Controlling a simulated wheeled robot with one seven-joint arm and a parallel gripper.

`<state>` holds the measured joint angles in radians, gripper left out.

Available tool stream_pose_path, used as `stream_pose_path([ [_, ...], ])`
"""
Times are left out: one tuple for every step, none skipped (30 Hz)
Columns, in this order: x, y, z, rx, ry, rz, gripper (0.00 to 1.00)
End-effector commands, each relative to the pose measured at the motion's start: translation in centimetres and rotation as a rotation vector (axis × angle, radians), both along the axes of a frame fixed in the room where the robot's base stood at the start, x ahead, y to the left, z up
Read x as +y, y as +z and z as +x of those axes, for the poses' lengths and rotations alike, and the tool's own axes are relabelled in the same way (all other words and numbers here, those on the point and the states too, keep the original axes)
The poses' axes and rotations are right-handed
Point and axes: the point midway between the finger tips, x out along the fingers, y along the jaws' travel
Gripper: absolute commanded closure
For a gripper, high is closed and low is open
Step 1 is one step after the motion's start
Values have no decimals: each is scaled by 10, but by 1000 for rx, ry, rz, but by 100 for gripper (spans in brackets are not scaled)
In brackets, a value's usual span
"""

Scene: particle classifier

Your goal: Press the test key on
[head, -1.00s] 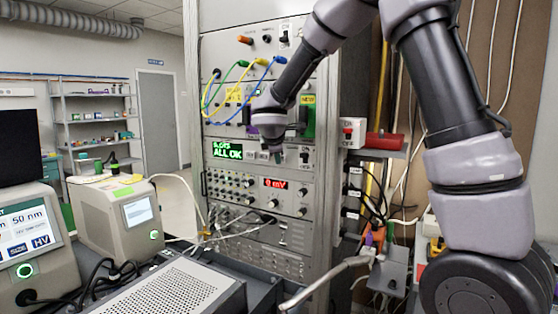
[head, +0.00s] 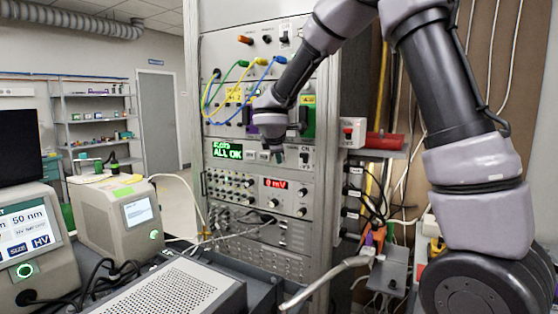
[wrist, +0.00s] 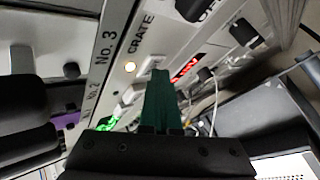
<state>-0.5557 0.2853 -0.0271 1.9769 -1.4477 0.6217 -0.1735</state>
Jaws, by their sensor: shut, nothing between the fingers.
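The rack panel (head: 308,141) carries a green display (head: 226,150) reading ALL OK, with small pale keys (head: 251,155) to its right. My gripper (head: 278,156) is in front of this panel, just right of those keys. In the wrist view its dark green fingers (wrist: 159,76) are together and empty. The fingers partly cover the keys. I cannot read which is the test key, or tell whether the tips touch anything.
A black toggle switch (head: 304,156) is right of my gripper. Yellow, green and blue cables (head: 237,75) loop above the display. A red 0 mV readout (head: 276,183) is below. A white box with a red button (head: 348,131) is at the rack's right side.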

Motion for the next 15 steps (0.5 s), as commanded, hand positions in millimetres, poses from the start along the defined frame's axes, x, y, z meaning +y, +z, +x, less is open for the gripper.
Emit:
stream_pose_path([
  [0, 0, -1, 0, -1, -1, 100],
  [1, 0, -3, 0, -1, -1, 100],
  [2, 0, -4, 0, -1, -1, 100],
  [3, 0, -6, 0, -1, -1, 100],
  [5, 0, -7, 0, -1, -1, 100],
  [6, 0, -10, 0, -1, 0, 100],
  [7, 0, -11, 0, -1, 1, 100],
  [8, 0, -13, 0, -1, 1, 100],
  [10, 0, -15, 0, 0, 0, 100],
  [11, 0, -16, 0, 1, 1, 100],
  [11, 0, -18, 0, 0, 1, 100],
  [12, 0, -19, 0, -1, 1, 100],
  [12, 0, -19, 0, -1, 1, 100],
  [13, 0, -20, 0, -1, 1, 100],
  [13, 0, -20, 0, -1, 1, 100],
])
